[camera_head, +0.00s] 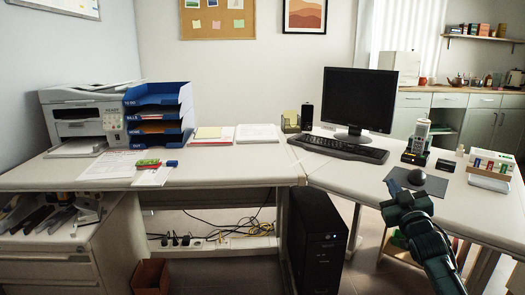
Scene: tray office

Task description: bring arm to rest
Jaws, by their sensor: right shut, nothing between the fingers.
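My right arm comes in from the lower right in dark green. My right gripper (394,187) is at its upper end, over the front edge of the right desk (345,180). Its fingers are shut with nothing seen between them. It is just left of the dark mouse (417,177) and covers part of the grey mouse pad (435,185). I cannot tell whether it touches the pad. My left gripper is not in view.
A monitor (359,99) and keyboard (338,149) stand behind the gripper. A blue tray stack (158,115) and printer (85,112) are far left. The left desk's (230,170) middle front is clear.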

